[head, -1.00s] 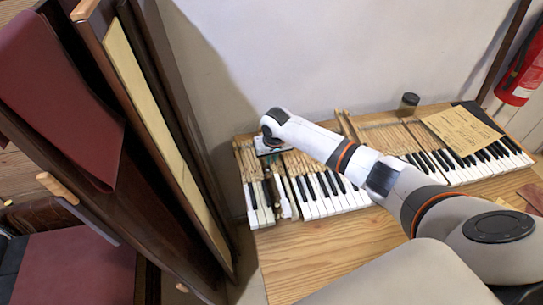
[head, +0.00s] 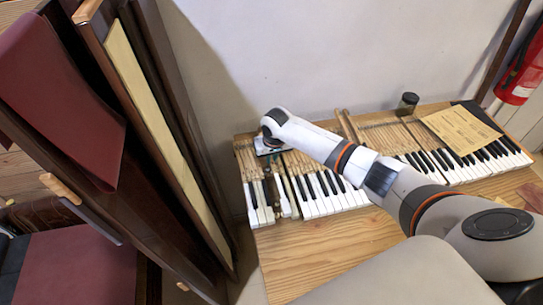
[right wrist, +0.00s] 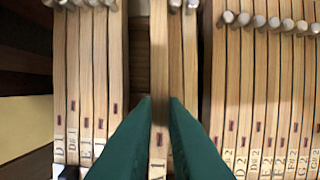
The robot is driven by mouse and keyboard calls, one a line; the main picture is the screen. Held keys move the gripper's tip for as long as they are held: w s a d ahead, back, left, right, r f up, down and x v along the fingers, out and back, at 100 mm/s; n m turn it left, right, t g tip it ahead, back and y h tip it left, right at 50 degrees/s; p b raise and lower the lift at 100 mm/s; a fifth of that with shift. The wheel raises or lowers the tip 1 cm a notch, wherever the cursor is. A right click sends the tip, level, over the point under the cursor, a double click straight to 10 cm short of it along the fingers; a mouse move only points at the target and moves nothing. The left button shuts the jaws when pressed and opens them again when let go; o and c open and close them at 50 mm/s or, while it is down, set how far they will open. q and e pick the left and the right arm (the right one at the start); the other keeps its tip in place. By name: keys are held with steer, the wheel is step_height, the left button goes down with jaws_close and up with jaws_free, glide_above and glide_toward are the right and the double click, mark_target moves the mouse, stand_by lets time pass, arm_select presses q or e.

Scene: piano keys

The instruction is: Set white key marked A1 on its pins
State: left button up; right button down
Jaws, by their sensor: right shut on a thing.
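The key marked A1 (right wrist: 158,65) is a long pale wooden stick in the right wrist view, its label near the lower edge. My right gripper (right wrist: 159,102) has its two green fingers shut on the key's sides. The key lies lengthwise in line with its neighbours, with a dark gap on its left and two sticks close on its right. Its pins are hidden, so I cannot tell whether it is seated. In the head view my right gripper (head: 268,148) is over the left part of the keyboard, its fingertips hard to make out. My left gripper is not in view.
Keys marked D1 to E1 (right wrist: 85,90) lie to the left and keys from D2 upward (right wrist: 265,95) to the right, past another dark gap. A paper sheet (head: 460,130) and a dark jar (head: 407,104) are at the back right. The bench front (head: 320,250) is bare.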

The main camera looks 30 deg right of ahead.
steer(key=shift+f, duration=0.45)
steer(key=c, duration=1.8)
jaws_free()
steer(key=shift+r, duration=0.2)
steer(key=shift+w+p+v, duration=0.2)
steer(key=shift+p+v, duration=0.75)
steer(key=shift+p, duration=0.2)
steer(key=shift+o, duration=0.3)
steer(key=o, duration=0.5)
